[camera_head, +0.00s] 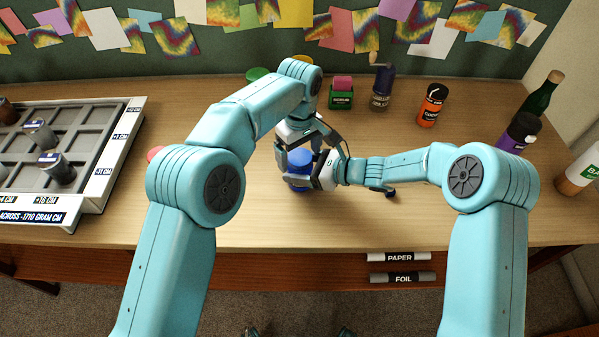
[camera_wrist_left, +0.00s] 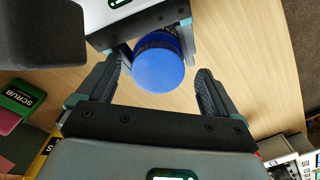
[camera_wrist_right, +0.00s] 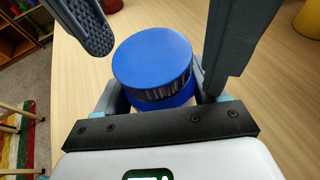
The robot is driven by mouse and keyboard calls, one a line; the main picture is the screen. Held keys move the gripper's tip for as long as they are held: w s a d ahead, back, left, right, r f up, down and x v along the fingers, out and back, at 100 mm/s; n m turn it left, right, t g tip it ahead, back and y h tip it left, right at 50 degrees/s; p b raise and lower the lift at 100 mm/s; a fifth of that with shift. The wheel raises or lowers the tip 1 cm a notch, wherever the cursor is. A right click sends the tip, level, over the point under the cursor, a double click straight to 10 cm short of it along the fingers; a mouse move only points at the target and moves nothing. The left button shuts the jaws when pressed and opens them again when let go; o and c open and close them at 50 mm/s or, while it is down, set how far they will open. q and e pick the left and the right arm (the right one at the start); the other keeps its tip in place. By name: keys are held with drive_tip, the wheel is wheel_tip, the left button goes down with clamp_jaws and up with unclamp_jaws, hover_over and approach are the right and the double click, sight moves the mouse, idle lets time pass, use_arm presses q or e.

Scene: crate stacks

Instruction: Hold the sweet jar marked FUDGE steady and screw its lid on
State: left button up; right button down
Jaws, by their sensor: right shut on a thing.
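A blue round jar (camera_head: 299,184) stands on the table in front of me. Its flat blue top (camera_wrist_right: 152,55) and a dark band with pale marks show in the right wrist view; the word FUDGE is not readable. My right gripper (camera_wrist_right: 160,103) is shut on the jar's body from the side. My left gripper (camera_wrist_left: 158,92) is above the jar, pointing down, with its fingers open and apart on both sides of the blue top (camera_wrist_left: 158,72). I see gaps between these fingers and the top. I cannot tell how firmly the top sits.
A green SCRUB item (camera_head: 341,97), dark bottle (camera_head: 382,88), orange jar (camera_head: 432,105), purple-labelled jar (camera_head: 519,132) and green bottle (camera_head: 541,97) stand at the back and right. A red round thing (camera_head: 154,153) is partly hidden by my left arm.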

use_arm(q)
drive_tip(key=shift+r, duration=3.8)
use_arm(e)
unclamp_jaws()
use_arm(q)
drive_tip(key=shift+f+b, duration=0.65)
drive_tip(key=shift+f, duration=0.1)
use_arm(e)
drive_tip(key=v, duration=1.6)
drive_tip(key=shift+d, duration=0.2)
